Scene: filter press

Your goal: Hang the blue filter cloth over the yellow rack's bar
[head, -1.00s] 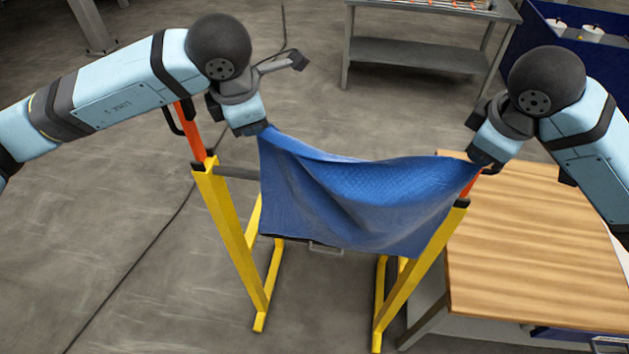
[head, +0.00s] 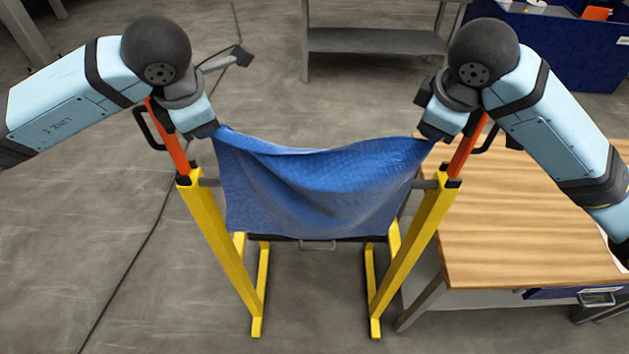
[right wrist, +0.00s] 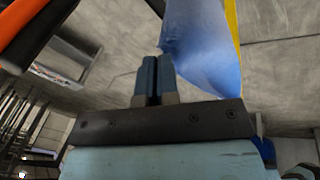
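The blue filter cloth (head: 320,190) hangs slack between my two grippers, its top edge sagging in the middle. My left gripper (head: 216,131) is shut on its upper left corner. My right gripper (head: 430,138) is shut on its upper right corner; the right wrist view shows its fingers (right wrist: 155,75) together with the cloth (right wrist: 203,50) beyond them. The yellow rack (head: 222,240) stands below. Its grey bar (head: 424,184) shows only at the ends; the cloth hides the middle and hangs in front of it. Both grippers are higher than the bar.
Orange posts with black handles rise at the rack's left (head: 170,140) and right (head: 466,148), close to my grippers. A wooden-topped bench (head: 530,220) stands right of the rack. A grey table (head: 375,42) and a blue bin (head: 560,45) are behind. Floor at the left is clear, except for a cable.

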